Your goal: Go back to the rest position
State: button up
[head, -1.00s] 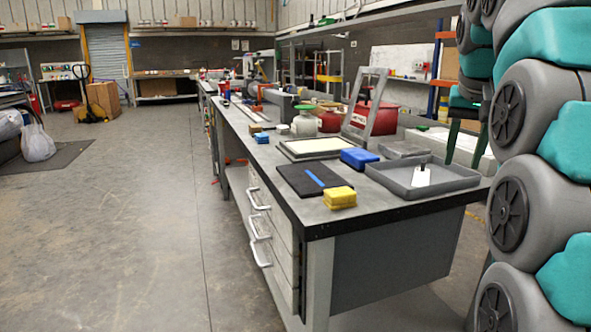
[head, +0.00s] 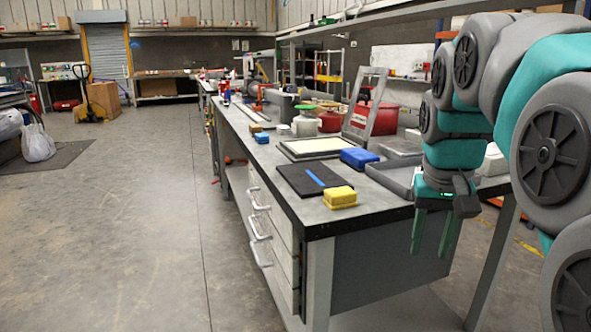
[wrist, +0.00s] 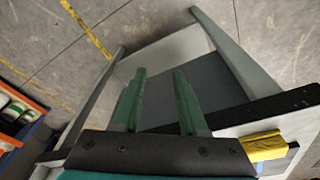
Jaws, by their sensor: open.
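My gripper (head: 433,232) hangs at the right front corner of the workbench (head: 352,222), its green fingers pointing down. The fingers are apart with nothing between them. In the wrist view my gripper (wrist: 160,92) also shows open and empty, with the bench end and the floor beyond it. My arm comes in from the right side of the head view and hides part of the bench's right end.
On the bench are a yellow sponge (head: 339,197), a black mat (head: 302,181) with a blue strip, a blue block (head: 359,158) and a grey tray (head: 388,182), partly hidden by my arm.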

jog(key=s+a+f+n+g, duration=0.1)
jog(key=s+a+f, duration=0.2)
jog(key=s+f, duration=0.7)
jog(key=s+a+f+n+g, duration=0.1)
jog(key=s+a+f, duration=0.3)
jog(key=s+f, duration=0.7)
jog(key=shift+s+f+n+g+y, duration=0.35)
jog(key=shift+s+g, duration=0.45)
jog(key=shift+s, duration=0.35)
